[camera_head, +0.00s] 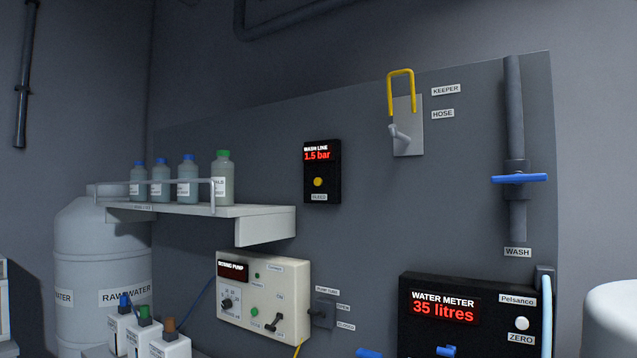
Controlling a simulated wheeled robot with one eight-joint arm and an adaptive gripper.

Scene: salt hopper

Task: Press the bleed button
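The bleed button (318,182) is a small round yellow knob on the lower part of a black wash line gauge box (322,160). The box is fixed to the grey panel, and its red display reads 1.5 bar. A small label (319,197) below the button reads BLEED. Nothing stands in front of the button in this view. My gripper does not show in this view.
A shelf (265,212) with several bottles juts out left of the gauge. A dosing pump box (263,300) sits below it. A yellow keeper (401,90), a blue-handled wash valve (519,178) and a water meter (460,310) are to the right.

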